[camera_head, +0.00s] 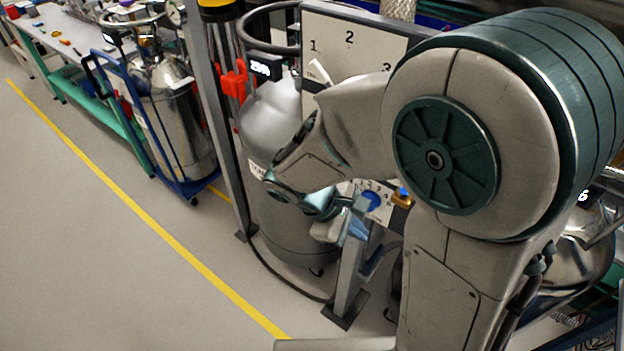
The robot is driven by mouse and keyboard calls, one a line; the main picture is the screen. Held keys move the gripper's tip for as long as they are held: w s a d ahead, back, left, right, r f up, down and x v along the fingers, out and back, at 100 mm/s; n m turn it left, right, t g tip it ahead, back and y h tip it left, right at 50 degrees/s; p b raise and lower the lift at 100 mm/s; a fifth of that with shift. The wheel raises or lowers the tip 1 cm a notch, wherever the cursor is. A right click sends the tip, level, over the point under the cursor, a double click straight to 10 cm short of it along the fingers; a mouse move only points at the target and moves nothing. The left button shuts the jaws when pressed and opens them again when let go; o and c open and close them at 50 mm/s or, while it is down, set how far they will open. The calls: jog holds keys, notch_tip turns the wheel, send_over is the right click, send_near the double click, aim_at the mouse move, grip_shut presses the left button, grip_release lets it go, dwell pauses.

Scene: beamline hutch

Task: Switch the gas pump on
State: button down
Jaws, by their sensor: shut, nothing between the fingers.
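My gripper (353,222) is in front of a small lower panel, close to a blue round knob (372,201) with numbers around it. I cannot tell whether it touches the panel. It looks shut and empty, though its fingertips are small in view. A white board (350,62) marked 1, 2 and 3 stands above and behind, with a white lever (320,73) tilted up to the left near the 1. My arm covers much of both panels. I cannot tell which part belongs to the gas pump; no readable pump label shows.
A grey tank (270,125) with a ring handle and display stands left of the panels, behind a grey post (208,110). A steel dewar on a blue cart (180,115) and a workbench (60,35) are further left. The floor at left is clear.

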jog(key=w+a+f+n+t+h, duration=0.1)
jog(key=a+n+t, duration=0.5)
jog(key=a+n, duration=0.2)
jog(key=w+a+f+n+t+h+p, duration=0.1)
jog(key=w+a+n+t, duration=0.1)
jog(key=a+n+t, duration=0.4)
jog(key=a+n, duration=0.1)
jog(key=a, duration=0.2)
jog(key=shift+a+f+n+t+h, duration=0.15)
jog(key=shift+f+n+t+h, duration=0.25)
jog(key=shift+w, duration=0.15)
jog(key=p+x, duration=0.2)
jog(key=x, duration=1.2)
